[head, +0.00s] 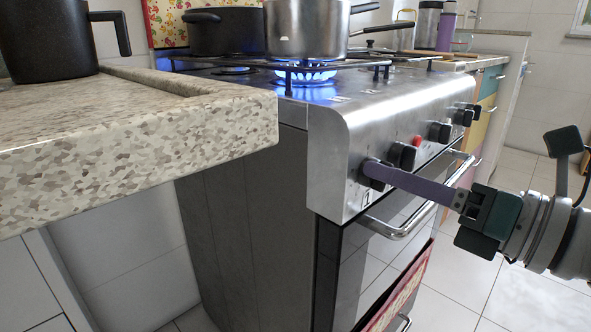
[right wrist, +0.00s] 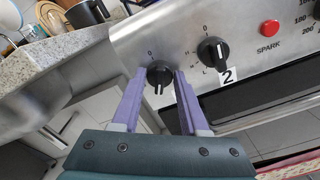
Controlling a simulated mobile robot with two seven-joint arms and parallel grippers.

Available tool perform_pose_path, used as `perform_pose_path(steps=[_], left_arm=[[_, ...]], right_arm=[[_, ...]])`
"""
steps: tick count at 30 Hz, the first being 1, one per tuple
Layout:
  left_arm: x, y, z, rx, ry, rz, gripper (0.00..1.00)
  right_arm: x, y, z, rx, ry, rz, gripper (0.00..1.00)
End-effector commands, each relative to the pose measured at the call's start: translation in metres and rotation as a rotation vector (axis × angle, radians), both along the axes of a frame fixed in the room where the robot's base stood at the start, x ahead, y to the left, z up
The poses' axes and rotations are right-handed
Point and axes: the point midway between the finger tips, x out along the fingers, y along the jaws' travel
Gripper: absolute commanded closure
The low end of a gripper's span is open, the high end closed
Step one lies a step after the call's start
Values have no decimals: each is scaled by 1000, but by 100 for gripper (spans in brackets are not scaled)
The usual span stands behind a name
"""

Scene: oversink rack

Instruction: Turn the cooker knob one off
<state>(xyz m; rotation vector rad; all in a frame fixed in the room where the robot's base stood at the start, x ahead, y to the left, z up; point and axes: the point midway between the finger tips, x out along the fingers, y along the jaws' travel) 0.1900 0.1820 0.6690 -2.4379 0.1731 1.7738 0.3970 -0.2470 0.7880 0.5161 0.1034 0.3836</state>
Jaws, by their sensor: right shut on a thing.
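The leftmost black cooker knob, knob one (right wrist: 159,75), sits on the steel front panel, left of the knob labelled 2 (right wrist: 213,51). My right gripper (right wrist: 160,80) has its two purple fingers on either side of knob one and is shut on it. A white mark on knob one points down in the right wrist view, away from the 0 above it. In the head view the fingers of the right gripper (head: 376,173) reach the panel and partly hide the knob. A blue flame (head: 306,76) burns under the steel pot (head: 306,30). My left gripper is not in view.
The oven handle (head: 400,228) sticks out just below the knobs. More black knobs and a red spark button (head: 417,141) lie to the right. A stone counter (head: 130,140) juts out at the left. A black pan (head: 225,32) stands on the hob. Open floor lies at the right.

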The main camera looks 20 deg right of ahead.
Motion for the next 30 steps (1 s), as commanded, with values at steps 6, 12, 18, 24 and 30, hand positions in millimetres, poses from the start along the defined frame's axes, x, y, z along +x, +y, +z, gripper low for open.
perform_pose_path(steps=[6,12,18,24,30], left_arm=[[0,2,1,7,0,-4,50],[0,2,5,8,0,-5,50],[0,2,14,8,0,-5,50],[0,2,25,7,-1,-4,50],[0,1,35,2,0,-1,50]], right_arm=[[0,0,0,6,2,0,100],[0,0,1,53,23,-1,100],[1,-1,2,171,71,-2,100],[1,-1,2,338,140,-3,100],[1,-1,2,514,212,-1,100]])
